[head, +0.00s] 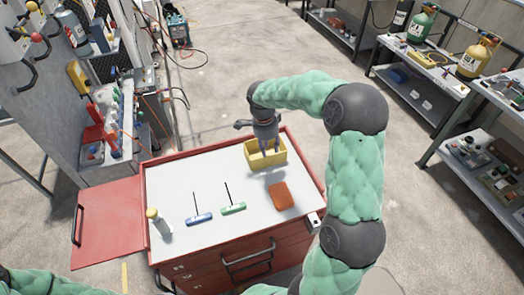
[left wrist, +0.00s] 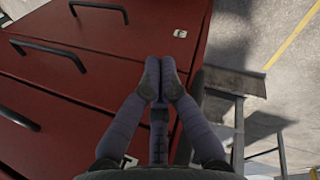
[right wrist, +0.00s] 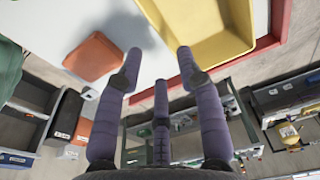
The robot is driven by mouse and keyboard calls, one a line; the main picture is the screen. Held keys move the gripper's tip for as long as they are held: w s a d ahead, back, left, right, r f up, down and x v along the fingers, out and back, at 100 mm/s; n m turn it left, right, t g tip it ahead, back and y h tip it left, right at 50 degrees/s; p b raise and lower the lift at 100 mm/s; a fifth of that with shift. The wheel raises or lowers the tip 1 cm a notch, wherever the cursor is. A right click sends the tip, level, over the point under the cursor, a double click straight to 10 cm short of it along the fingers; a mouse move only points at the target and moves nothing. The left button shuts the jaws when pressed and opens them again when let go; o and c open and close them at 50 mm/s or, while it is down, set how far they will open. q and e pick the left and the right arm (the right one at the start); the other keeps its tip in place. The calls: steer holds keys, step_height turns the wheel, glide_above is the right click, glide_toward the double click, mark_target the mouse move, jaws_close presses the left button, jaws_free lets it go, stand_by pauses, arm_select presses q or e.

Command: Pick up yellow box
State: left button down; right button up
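The yellow box (head: 268,165) is an open-topped bin at the back right of the white worktop of a red tool cabinet. In the right wrist view the yellow box (right wrist: 208,35) fills the upper right. My right gripper (head: 270,151) is over the box in the head view, fingers pointing down. In the right wrist view the right gripper (right wrist: 160,62) is open and empty; one fingertip overlaps the box's edge, the other is over the worktop. I cannot tell whether it touches. My left gripper (left wrist: 159,76) is shut and empty, beside the red drawers (left wrist: 120,40).
An orange block (head: 281,196) lies in front of the box. Green-handled (head: 233,208) and blue-handled (head: 199,219) tools and a pale bottle (head: 158,221) stand or lie farther left. A tool panel (head: 100,110) is at left; shelves with gas cylinders (head: 477,57) at right.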

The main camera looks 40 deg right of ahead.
mark_target(271, 166)
steer(key=f, duration=0.4)
steer(key=shift+s+d+b, duration=0.1)
steer(key=shift+d+b, duration=0.1)
steer(key=shift+b, duration=0.2)
steer(key=shift+d+f+b, duration=0.25)
steer(key=shift+f+b, duration=0.15)
steer(key=shift+f, duration=0.9)
steer(key=shift+d+f+b, duration=0.25)
steer(key=shift+f+b, duration=0.1)
steer(key=shift+f, duration=0.95)
jaws_close()
